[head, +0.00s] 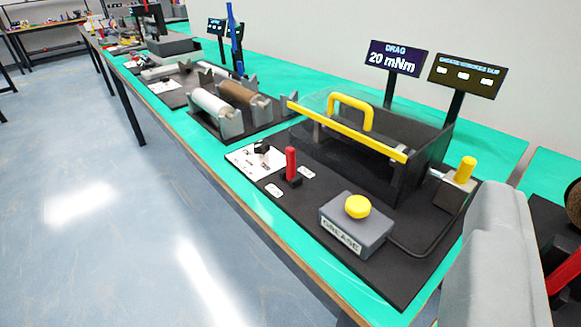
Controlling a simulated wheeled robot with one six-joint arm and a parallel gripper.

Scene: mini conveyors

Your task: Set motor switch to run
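A red upright lever (291,164) stands on a black board, between two small white labels (306,172) and (273,190). Beside it, on a white plate (240,158), is a black knob (262,148). The print on the labels and plate is too small to read, so I cannot tell which control is the motor switch or where it is set. A pale grey part at the lower right seems to be my gripper (503,225). It is apart from the lever and knob; its fingertips cannot be made out.
A grey GREASE box (348,228) with a yellow button stands in front of a clear cover with a yellow handle (352,103). A DRAG 20 mNm sign (394,58) and another sign (466,75) stand behind. Rollers (216,108) lie further left. The floor in front is clear.

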